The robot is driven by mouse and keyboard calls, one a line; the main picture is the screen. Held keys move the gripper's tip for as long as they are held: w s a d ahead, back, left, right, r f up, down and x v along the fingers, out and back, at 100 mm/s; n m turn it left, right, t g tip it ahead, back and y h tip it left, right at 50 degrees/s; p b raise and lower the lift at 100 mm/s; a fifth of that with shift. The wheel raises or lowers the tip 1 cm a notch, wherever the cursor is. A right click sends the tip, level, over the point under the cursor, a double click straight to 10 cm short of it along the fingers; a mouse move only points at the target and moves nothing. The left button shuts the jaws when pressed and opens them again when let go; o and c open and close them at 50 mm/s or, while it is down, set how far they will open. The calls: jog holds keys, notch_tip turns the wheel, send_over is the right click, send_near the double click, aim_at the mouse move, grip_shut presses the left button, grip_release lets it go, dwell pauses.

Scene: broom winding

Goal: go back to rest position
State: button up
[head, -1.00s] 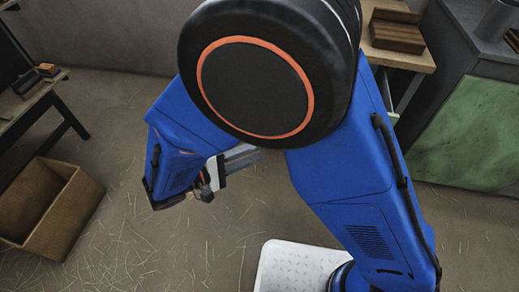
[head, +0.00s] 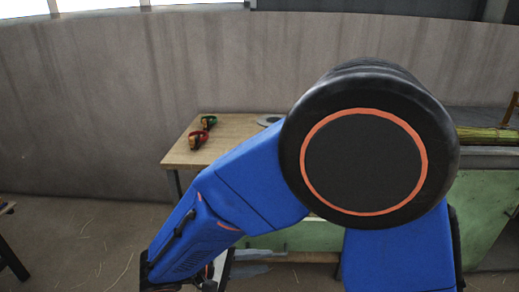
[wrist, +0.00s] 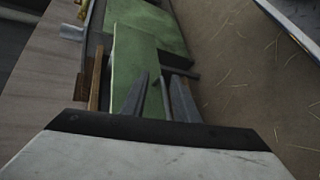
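My arm is bent in the head view, with a large black joint in front of the camera. My gripper (head: 222,272) hangs low at the bottom edge of the head view, partly cut off and partly behind my arm. In the wrist view my gripper (wrist: 158,88) shows two grey fingers with a gap between them and nothing seen in it. The fingers point toward green panels and the floor. Whether anything touches them cannot be told.
A wooden table (head: 228,133) against the wall bears a green-handled tool (head: 209,122), a red-handled one (head: 196,140) and a grey disc (head: 268,120). A green-fronted bench (head: 490,205) stands right, with a straw bundle (head: 488,134) on top. Straw-strewn floor (head: 100,235) is open at left.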

jog(key=s+d+r+m+y, duration=0.2)
jog(key=s+d+r+y, duration=0.1)
jog(key=d, duration=0.6)
jog(key=s+d+r+m+y, duration=0.3)
jog(key=d+y, duration=0.2)
jog(key=d, duration=0.5)
jog(key=s+d+r+m+g+y, duration=0.1)
jog(key=s+d+r+m+y, duration=0.1)
jog(key=d, duration=0.8)
jog(key=shift+s+d+r+m+y, duration=0.15)
jog(key=shift+s+r+m+y, duration=0.35)
jog(key=shift+r+y, duration=0.5)
